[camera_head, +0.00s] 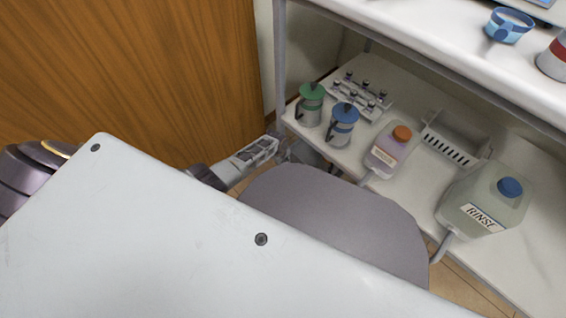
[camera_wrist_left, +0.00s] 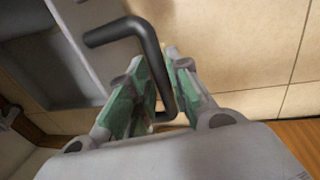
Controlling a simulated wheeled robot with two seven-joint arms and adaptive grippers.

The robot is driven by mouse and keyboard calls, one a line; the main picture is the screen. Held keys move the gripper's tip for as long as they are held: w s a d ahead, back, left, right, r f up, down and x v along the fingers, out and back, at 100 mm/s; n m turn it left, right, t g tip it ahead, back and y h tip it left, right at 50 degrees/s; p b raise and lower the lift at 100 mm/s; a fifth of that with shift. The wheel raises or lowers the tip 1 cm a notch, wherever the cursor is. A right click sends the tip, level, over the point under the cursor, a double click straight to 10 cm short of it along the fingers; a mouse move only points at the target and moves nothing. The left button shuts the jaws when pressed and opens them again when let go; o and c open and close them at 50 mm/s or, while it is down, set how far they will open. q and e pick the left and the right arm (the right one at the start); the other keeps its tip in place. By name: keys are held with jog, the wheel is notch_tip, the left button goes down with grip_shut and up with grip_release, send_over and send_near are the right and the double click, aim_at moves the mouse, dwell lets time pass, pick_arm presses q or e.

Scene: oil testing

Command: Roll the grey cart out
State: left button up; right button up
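The grey cart (camera_head: 281,75) stands at the right in the head view, with a grey corner post, a top surface and a lower shelf. My left gripper (camera_head: 272,143) reaches to the front left of its lower shelf. In the left wrist view a dark bent bar handle (camera_wrist_left: 152,62) runs between the green-padded fingers of my left gripper (camera_wrist_left: 160,75). The fingers lie close on both sides of the bar; its lower bend is partly hidden by the left finger. My right gripper is not in view.
The lower shelf holds a green canister (camera_head: 311,105), a blue canister (camera_head: 342,126), a vial rack (camera_head: 358,96), an orange-capped bottle (camera_head: 390,150), a slotted holder (camera_head: 455,140) and a rinse jug (camera_head: 485,205). A wooden panel (camera_head: 150,70) stands at the left.

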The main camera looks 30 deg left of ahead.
pick_arm(q)
grip_shut()
jog(key=shift+s, duration=0.15)
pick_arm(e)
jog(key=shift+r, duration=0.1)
